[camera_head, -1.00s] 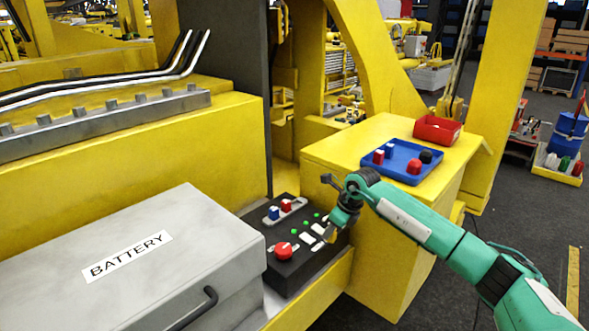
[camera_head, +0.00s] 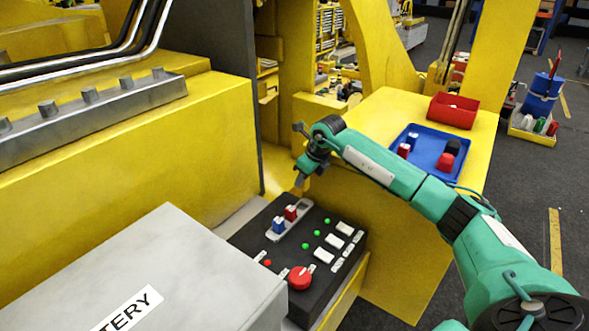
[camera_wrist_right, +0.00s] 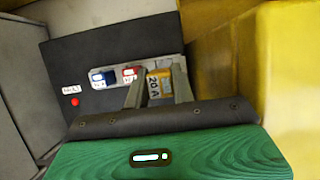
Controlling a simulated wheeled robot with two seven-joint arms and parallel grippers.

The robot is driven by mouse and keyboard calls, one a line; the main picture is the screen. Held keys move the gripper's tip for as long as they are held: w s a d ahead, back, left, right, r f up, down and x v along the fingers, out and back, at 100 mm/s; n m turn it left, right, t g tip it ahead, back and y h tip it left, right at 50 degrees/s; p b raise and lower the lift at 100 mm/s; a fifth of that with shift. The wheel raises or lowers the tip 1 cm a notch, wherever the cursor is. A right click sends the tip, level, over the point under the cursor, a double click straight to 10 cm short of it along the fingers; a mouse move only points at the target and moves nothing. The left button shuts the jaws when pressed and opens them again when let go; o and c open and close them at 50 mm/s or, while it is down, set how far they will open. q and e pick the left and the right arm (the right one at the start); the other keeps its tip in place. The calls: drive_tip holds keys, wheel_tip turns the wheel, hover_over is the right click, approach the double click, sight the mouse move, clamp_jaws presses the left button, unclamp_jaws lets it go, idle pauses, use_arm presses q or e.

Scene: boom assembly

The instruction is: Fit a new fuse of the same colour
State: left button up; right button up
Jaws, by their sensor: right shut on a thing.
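The dark control panel (camera_head: 318,255) has a grey fuse strip (camera_head: 275,235) with a blue fuse (camera_head: 278,226) and a red fuse (camera_head: 291,213). The strip's far end by the red fuse looks bare in the head view. My right gripper (camera_head: 301,180) is above that end, pointing down. In the right wrist view its fingers (camera_wrist_right: 158,88) are shut on a yellow fuse (camera_wrist_right: 154,88) marked 20A, beside the red fuse (camera_wrist_right: 130,74). I cannot tell whether the yellow fuse touches the strip. My left gripper is not in view.
A blue tray (camera_head: 428,167) on the yellow ledge holds a blue fuse, a red fuse, and red and black pieces. The panel has a red knob (camera_head: 299,278), green lights and a lit red light (camera_head: 267,262). The grey battery box (camera_head: 180,270) is at left.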

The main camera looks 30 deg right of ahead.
drive_tip(key=shift+w+f, duration=0.1)
drive_tip(key=shift+w, duration=0.15)
drive_tip(key=shift+f, duration=0.75)
drive_tip(key=shift+f+b, duration=0.75)
drive_tip(key=shift+f, duration=1.4)
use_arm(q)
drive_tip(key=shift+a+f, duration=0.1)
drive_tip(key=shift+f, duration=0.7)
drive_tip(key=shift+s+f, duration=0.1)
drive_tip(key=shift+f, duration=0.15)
use_arm(e)
drive_tip(key=shift+f, duration=0.2)
use_arm(q)
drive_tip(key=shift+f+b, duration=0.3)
drive_tip(key=shift+b, duration=0.25)
use_arm(e)
drive_tip(key=shift+f, duration=0.25)
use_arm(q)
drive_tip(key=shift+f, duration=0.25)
use_arm(e)
drive_tip(key=shift+f, duration=0.15)
use_arm(q)
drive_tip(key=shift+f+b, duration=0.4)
drive_tip(key=shift+b, duration=0.3)
